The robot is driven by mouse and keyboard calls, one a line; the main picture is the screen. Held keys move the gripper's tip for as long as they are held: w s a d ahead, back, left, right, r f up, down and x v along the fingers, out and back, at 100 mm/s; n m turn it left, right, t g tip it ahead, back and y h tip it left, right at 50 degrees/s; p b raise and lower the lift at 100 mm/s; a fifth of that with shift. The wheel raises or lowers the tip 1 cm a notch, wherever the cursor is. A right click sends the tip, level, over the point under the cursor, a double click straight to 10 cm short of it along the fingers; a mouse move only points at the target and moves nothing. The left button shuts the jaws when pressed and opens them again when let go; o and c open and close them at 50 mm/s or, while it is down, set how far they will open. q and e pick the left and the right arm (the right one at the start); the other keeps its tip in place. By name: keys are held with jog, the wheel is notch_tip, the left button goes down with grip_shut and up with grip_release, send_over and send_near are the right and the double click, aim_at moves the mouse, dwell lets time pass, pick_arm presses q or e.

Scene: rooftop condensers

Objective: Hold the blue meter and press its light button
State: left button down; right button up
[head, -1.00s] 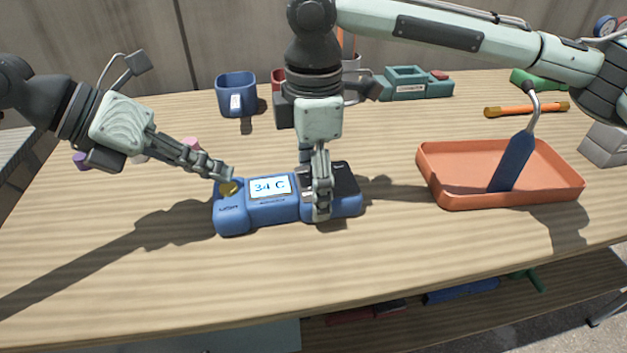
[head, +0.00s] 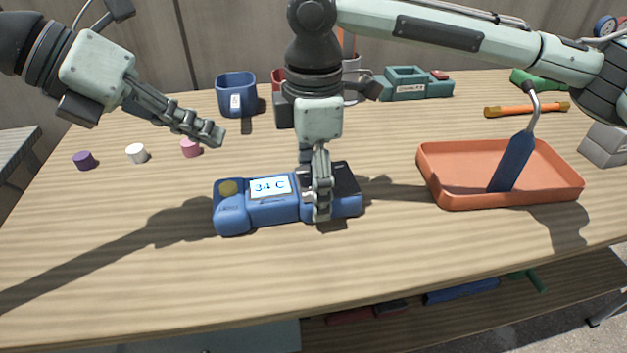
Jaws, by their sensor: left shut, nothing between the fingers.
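The blue meter (head: 285,212) lies on the wooden table, its pale screen (head: 270,187) reading "34 C". A round yellow button (head: 228,187) sits on its left end, uncovered. My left gripper (head: 221,138) is shut and empty, in the air above and behind the button, apart from the meter. My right gripper (head: 321,208) comes down from above across the right part of the meter. It looks shut on the meter's body, with one finger at the front side; the far finger is mostly hidden.
An orange tray (head: 440,199) holding a blue-handled tool stands to the right. Behind are a blue mug (head: 236,95), a teal box (head: 405,90) and an orange-handled tool (head: 527,109). Purple, white and pink small cylinders (head: 137,153) stand at left. The front of the table is clear.

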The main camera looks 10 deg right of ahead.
jog(key=o, duration=1.7)
